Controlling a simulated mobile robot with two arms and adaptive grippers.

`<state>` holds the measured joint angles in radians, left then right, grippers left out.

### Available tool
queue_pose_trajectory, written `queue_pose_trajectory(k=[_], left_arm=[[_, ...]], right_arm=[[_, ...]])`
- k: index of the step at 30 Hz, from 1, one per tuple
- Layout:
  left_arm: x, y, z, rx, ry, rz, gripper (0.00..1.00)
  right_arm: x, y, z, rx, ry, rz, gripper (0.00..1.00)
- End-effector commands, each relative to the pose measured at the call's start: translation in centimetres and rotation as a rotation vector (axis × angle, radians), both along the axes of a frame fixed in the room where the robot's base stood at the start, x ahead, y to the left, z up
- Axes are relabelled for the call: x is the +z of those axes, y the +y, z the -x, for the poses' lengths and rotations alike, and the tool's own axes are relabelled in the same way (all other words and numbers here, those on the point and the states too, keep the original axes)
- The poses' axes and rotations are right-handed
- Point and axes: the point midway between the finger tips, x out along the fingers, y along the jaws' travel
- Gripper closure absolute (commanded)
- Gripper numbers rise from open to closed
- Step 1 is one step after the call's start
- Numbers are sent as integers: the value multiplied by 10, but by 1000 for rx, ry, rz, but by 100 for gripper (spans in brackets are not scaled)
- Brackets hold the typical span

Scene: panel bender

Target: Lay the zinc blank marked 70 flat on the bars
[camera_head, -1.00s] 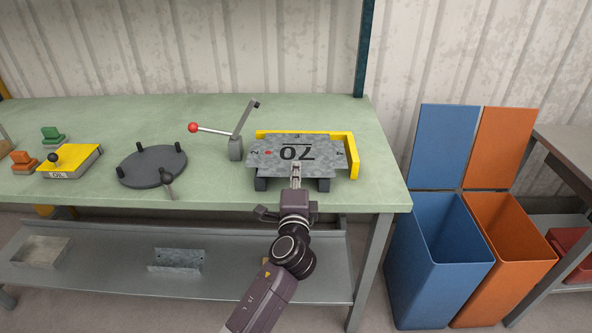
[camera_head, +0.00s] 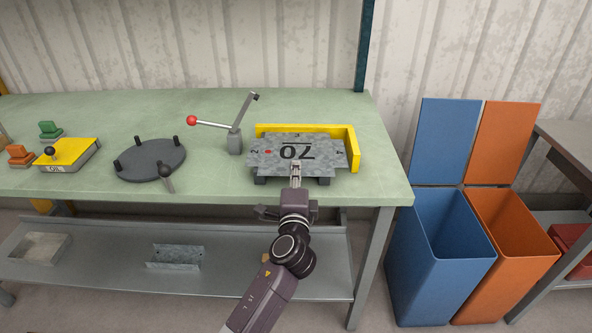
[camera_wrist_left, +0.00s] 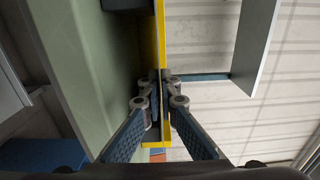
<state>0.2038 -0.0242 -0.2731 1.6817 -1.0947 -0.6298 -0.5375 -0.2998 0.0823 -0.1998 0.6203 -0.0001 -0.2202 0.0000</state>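The zinc blank marked 70 (camera_head: 322,160) is a grey, roughly level sheet with notched corners, a red dot and its number upside down in the head view. It lies over the dark bars (camera_head: 260,180), whose front ends show beneath it. A yellow angled stop (camera_head: 352,150) runs behind it and along its right side. My left gripper (camera_head: 296,170) is at the middle of its front edge, shut on it. The left wrist view shows the fingers (camera_wrist_left: 158,103) closed together, with the yellow stop (camera_wrist_left: 160,40) beyond. Whether the blank touches the bars is unclear. My right gripper is out of view.
A lever with a red knob (camera_head: 192,120) stands left of the blank. A dark round plate with pegs (camera_head: 148,162) and a yellow oil box (camera_head: 70,156) lie further left on the green bench (camera_head: 215,185). Blue (camera_head: 440,260) and orange (camera_head: 510,250) bins stand right.

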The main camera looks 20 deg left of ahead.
Motion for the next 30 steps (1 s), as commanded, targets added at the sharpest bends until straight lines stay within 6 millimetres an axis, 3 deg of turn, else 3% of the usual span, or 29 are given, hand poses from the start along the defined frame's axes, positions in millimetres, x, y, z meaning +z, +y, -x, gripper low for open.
queue_pose_trajectory(k=[3,10,20,23,30], left_arm=[[-1,0,0,-1,-3,-1,100],[-1,0,0,0,-2,-1,75],[-3,-1,3,0,3,1,75],[-4,-4,13,-1,3,1,75],[-4,-17,60,0,3,4,75]], right_arm=[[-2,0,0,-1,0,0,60],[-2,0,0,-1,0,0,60],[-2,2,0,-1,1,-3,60],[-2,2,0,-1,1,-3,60],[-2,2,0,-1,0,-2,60]])
